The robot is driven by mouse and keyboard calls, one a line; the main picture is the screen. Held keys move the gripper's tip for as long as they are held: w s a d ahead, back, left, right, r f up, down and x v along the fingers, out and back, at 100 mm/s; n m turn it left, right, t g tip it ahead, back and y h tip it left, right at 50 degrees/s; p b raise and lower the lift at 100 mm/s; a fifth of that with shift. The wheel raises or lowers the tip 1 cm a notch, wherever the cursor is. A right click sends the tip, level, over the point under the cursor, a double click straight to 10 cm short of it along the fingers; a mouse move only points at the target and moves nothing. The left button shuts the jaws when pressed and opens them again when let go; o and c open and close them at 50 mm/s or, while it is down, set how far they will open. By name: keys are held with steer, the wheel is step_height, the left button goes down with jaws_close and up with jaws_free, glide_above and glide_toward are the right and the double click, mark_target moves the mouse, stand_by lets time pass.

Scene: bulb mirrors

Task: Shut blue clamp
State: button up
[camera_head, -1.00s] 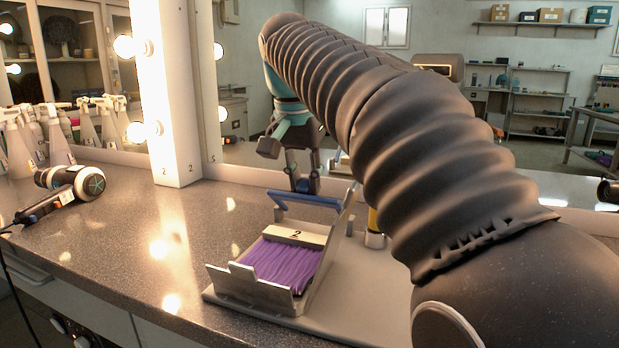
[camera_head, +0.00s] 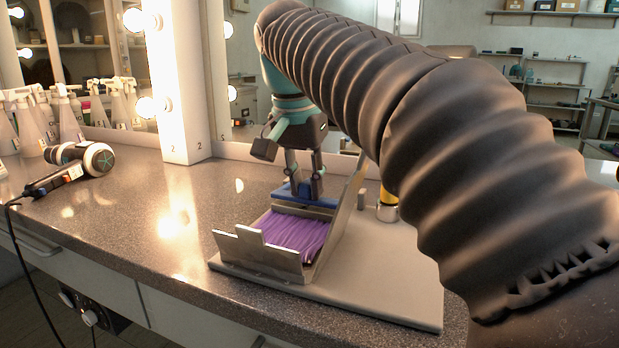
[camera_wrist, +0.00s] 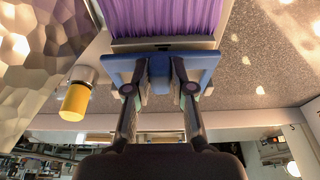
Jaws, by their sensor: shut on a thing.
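The blue clamp (camera_head: 318,201) is a bar at the back end of a metal holder (camera_head: 268,258) filled with purple strands (camera_head: 297,232). It lies low, close to the strands. My gripper (camera_head: 304,188) comes down from above with its fingertips at the bar. In the wrist view the blue clamp (camera_wrist: 207,66) crosses the picture beside a metal strip and the purple strands (camera_wrist: 165,15). There my gripper (camera_wrist: 160,72) is shut on the clamp's raised middle, one finger on each side. Whether the clamp is fully down cannot be told.
The holder stands on a grey base plate (camera_head: 395,290) on a speckled counter (camera_head: 140,235). A yellow-topped cylinder (camera_head: 388,204) stands right of it. A hair dryer (camera_head: 85,160) and spray bottles (camera_head: 65,115) are at left. A white mirror post (camera_head: 178,80) rises behind. The counter left of the holder is clear.

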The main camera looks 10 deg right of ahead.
steer(key=shift+s+a+f, duration=0.1)
steer(key=shift+s+f, duration=0.05)
steer(key=shift+f, duration=0.25)
steer(key=o, duration=0.8)
steer(key=shift+r, duration=0.15)
steer(key=shift+o, duration=0.2)
steer(key=shift+r, duration=0.1)
steer(key=shift+w+d+p+v, duration=0.15)
steer(key=shift+w+p+v, duration=0.05)
steer(key=shift+p+v, duration=0.9)
steer(key=shift+w+d+p+v, duration=0.15)
steer(key=shift+w+p+v, duration=0.1)
steer(key=shift+p+v, duration=0.85)
steer(key=shift+w+d+p+v, duration=0.15)
steer(key=shift+w+p+v, duration=0.05)
steer(key=shift+p+v, duration=0.85)
steer(key=shift+r, duration=0.35)
